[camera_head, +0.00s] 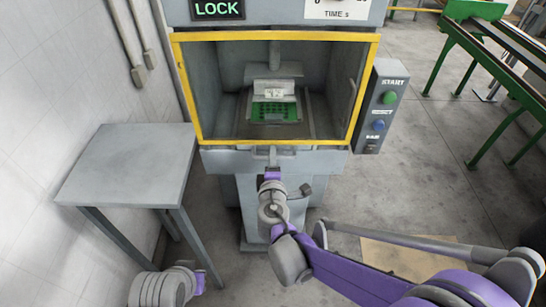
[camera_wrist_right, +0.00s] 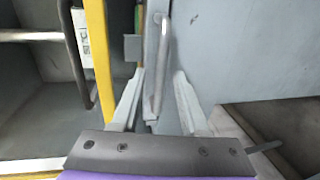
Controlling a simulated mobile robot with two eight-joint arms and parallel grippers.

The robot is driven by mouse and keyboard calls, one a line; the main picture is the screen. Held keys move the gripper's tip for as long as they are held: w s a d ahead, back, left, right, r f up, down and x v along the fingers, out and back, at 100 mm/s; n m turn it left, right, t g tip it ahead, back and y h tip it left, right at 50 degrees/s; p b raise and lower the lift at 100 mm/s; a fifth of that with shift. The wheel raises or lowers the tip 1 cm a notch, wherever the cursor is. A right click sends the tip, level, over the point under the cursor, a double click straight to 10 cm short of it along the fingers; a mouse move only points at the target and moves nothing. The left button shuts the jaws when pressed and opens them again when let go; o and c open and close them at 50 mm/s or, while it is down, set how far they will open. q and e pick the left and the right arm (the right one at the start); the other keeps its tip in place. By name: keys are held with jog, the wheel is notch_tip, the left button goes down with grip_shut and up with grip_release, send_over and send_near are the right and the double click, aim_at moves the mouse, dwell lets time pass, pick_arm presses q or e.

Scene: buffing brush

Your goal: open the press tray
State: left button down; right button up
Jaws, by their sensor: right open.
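The press tray's grey front (camera_head: 225,160) sits flush below the press's yellow-framed opening. A small metal handle (camera_head: 272,153) sticks out at its middle. My right gripper (camera_head: 272,168) is at this handle, reaching up from below in the head view. In the right wrist view the handle (camera_wrist_right: 162,60) is a curved grey bar lying between the two open pale fingers of my right gripper (camera_wrist_right: 157,85). Gaps show on both sides of it, and the fingers are not closed on it. Inside the press a green part (camera_head: 275,111) lies under a metal block. My left gripper is not in view.
A grey table (camera_head: 130,165) stands left of the press, by the white wall. A control box (camera_head: 380,105) with green and blue buttons hangs at the press's right. The yellow frame (camera_wrist_right: 100,60) is close to my right fingers. Green rails (camera_head: 490,50) stand farther right.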

jog(key=shift+w+f, duration=0.1)
jog(key=shift+w, duration=0.45)
grip_shut()
dwell(1.1)
